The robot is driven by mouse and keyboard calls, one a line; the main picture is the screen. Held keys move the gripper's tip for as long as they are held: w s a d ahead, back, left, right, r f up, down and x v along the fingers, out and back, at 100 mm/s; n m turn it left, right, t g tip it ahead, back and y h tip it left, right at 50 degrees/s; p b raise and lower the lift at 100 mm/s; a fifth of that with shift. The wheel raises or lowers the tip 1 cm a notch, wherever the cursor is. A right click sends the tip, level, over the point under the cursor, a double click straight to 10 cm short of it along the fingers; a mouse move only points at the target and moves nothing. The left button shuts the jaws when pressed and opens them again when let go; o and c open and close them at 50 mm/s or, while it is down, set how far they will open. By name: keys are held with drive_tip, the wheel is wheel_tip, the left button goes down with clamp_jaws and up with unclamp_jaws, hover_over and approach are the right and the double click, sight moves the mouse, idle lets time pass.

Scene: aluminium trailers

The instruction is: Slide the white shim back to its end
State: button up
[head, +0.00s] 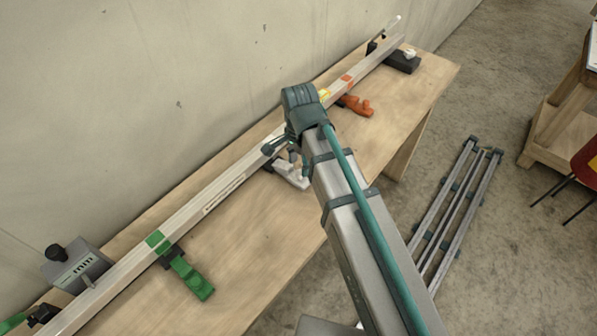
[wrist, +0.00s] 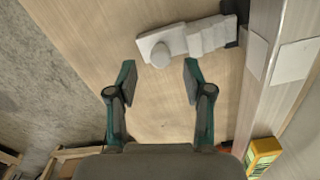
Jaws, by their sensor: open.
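The white shim (wrist: 208,38) lies on the bench in the wrist view, a stepped wedge with a round knob (wrist: 160,54) at its left end. Its stepped end is close to a dark piece by the aluminium bar (wrist: 258,95); whether it touches the bar is unclear. In the head view the shim (head: 292,179) is partly hidden by my gripper (head: 283,156). My gripper (wrist: 158,82) is open and empty, and in the wrist view the knob shows just beyond the gap between its fingertips. The bar (head: 222,184) runs along the bench with white marks near the shim.
A green shim (head: 191,278) and an orange shim (head: 356,105) sit beside the bar. A grey device (head: 78,266) stands at the near end, a black block (head: 401,62) at the far end. The wall is close behind; bare bench (head: 232,275) lies in front.

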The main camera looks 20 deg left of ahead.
sight(299, 172)
drive_tip(key=shift+f+p, duration=0.45)
drive_tip(key=shift+f, duration=2.2)
clamp_jaws()
